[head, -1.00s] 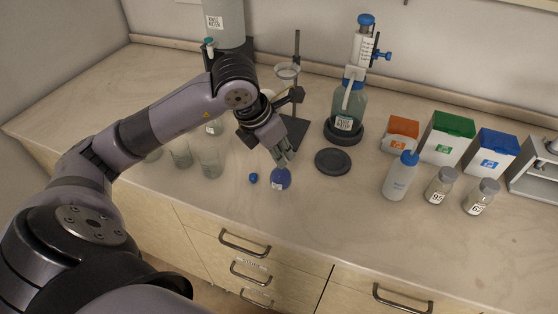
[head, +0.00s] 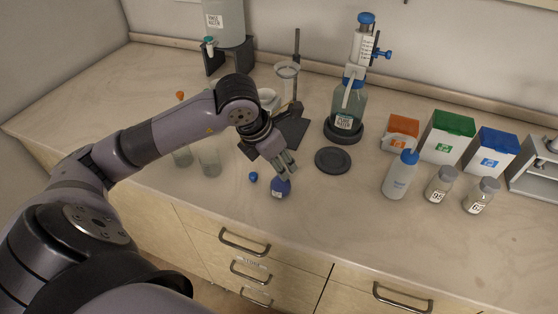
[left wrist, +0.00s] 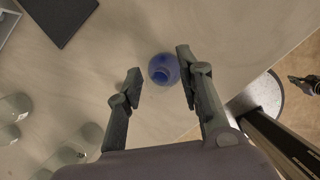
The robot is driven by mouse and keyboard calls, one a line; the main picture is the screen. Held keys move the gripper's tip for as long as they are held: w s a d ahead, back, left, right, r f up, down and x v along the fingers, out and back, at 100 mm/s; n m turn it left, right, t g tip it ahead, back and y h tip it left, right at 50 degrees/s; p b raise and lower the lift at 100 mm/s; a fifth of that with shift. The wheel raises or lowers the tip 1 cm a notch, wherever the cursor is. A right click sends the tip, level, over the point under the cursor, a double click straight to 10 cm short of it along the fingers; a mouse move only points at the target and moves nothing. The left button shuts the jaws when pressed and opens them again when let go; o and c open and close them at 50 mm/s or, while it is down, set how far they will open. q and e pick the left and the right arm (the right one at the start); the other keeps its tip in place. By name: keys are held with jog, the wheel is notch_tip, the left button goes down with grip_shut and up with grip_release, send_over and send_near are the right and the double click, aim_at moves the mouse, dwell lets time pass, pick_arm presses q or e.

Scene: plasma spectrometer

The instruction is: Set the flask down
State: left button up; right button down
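The small flask with blue contents and a white label (head: 281,188) stands on the bench near its front edge, apparently upright. My left gripper (head: 287,172) is just above and behind it, pointing down. In the left wrist view the flask (left wrist: 163,69) shows between and beyond the spread fingers of my left gripper (left wrist: 159,72). There is a clear gap at the left finger; the right finger looks close to the flask, and I cannot tell whether it touches. My right gripper is not seen in the head view.
A small blue stopper (head: 253,177) lies left of the flask. Glass beakers (head: 209,163) stand further left. A black round disc (head: 332,160) lies to the right, before the dispenser bottle (head: 347,105). A wash bottle (head: 399,177) stands beyond. The bench between disc and front edge is clear.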

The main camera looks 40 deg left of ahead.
pick_arm(q)
jog(key=shift+r, duration=0.2)
jog(key=v, duration=1.2)
jog(key=shift+s+f, duration=0.1)
